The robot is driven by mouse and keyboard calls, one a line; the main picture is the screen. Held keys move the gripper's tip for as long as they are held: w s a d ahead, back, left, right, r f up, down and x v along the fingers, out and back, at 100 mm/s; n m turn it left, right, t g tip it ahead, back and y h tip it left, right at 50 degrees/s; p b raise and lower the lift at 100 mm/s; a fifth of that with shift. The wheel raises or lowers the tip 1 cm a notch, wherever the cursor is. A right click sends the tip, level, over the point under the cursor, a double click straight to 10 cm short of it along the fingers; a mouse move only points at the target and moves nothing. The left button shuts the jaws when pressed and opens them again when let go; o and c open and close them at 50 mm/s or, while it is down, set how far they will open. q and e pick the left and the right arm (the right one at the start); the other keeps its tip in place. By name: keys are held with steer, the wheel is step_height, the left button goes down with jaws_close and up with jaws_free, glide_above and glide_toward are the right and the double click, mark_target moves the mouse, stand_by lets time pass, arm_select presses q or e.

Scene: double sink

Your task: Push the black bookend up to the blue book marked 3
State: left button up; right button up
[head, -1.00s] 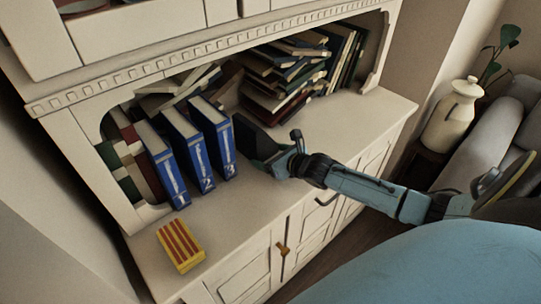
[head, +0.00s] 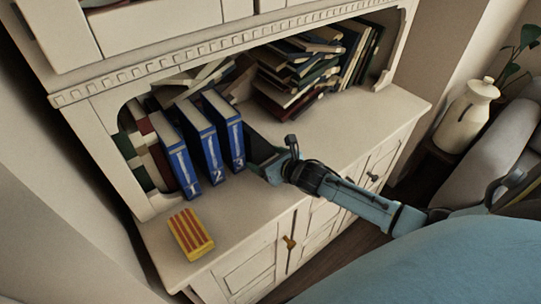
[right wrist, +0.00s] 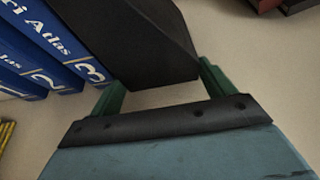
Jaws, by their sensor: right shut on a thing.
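The black bookend (head: 262,146) stands on the cabinet shelf, just right of the blue book marked 3 (head: 231,132). In the right wrist view the bookend (right wrist: 140,40) sits between the green fingers of my right gripper (right wrist: 158,88), which is shut on it. The book marked 3 also shows there (right wrist: 88,70), close to the bookend's left side; I cannot tell for sure whether they touch. The blue books marked 2 (head: 205,145) and 1 (head: 178,158) stand upright to its left. My left gripper is not in view.
A yellow and red striped box (head: 190,234) lies near the shelf's front left. A leaning pile of books (head: 295,75) is behind to the right. Red and green books (head: 145,150) stand at the left wall. The shelf right of my gripper is clear.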

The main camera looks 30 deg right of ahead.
steer(key=shift+a, duration=0.1)
steer(key=o, duration=1.2)
steer(key=shift+c, duration=0.2)
steer(key=o, duration=0.3)
steer(key=shift+s, duration=0.1)
steer(key=p+v, duration=0.2)
steer(key=v, duration=1.1)
steer(key=shift+s, duration=0.15)
steer(key=shift+f, duration=0.1)
